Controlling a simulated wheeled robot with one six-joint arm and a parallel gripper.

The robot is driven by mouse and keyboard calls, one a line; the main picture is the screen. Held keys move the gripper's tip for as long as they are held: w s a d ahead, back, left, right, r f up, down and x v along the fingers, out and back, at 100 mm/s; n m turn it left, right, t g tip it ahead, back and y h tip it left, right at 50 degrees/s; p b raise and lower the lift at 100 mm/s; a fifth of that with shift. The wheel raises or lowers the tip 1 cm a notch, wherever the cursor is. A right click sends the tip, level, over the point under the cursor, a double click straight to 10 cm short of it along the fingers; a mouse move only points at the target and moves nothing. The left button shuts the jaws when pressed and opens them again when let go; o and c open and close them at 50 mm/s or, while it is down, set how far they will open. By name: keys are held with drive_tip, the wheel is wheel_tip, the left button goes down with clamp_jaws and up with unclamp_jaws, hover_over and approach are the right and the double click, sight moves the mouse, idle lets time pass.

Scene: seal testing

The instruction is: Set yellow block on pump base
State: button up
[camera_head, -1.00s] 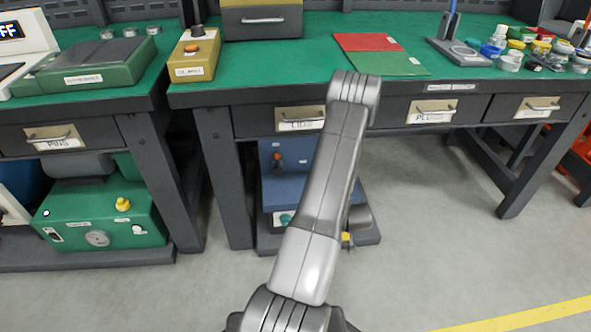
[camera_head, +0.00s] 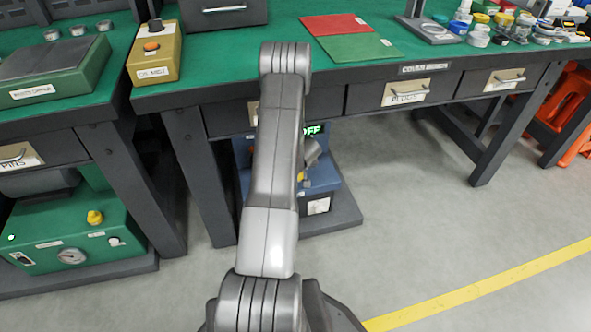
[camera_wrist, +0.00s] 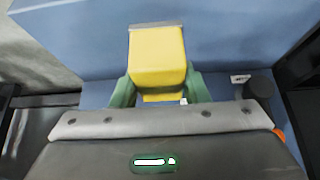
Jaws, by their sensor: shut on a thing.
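A yellow block (camera_wrist: 158,55) is between the two green fingers of my gripper (camera_wrist: 160,90) in the wrist view. My gripper is shut on it, and a thin grey strip shows along the block's far edge. A blue surface (camera_wrist: 250,35) fills the view behind the block; I cannot tell whether they touch. In the head view a blue unit (camera_head: 322,182) stands on a dark slab (camera_head: 345,216) under the bench, with a lit OFF display above it. My arm hides much of this unit and most of my gripper. I cannot tell which part is the pump base.
The green-topped bench (camera_head: 240,68) with drawers overhangs the blue unit. A bench leg (camera_head: 200,165) stands just left of it. A green box (camera_head: 75,235) with a gauge and yellow knob sits low at left. Open floor (camera_head: 410,215) lies to the right.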

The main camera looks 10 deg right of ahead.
drive_tip(key=shift+w, duration=1.05)
drive_tip(key=shift+w+f, duration=0.1)
drive_tip(key=shift+w, duration=0.2)
wheel_tip(320, 180, down, 4)
drive_tip(key=shift+r+b, duration=0.25)
drive_tip(key=shift+b, duration=0.9)
drive_tip(key=shift+r, duration=0.1)
drive_tip(key=shift+s, duration=0.1)
drive_tip(key=o, duration=1.1)
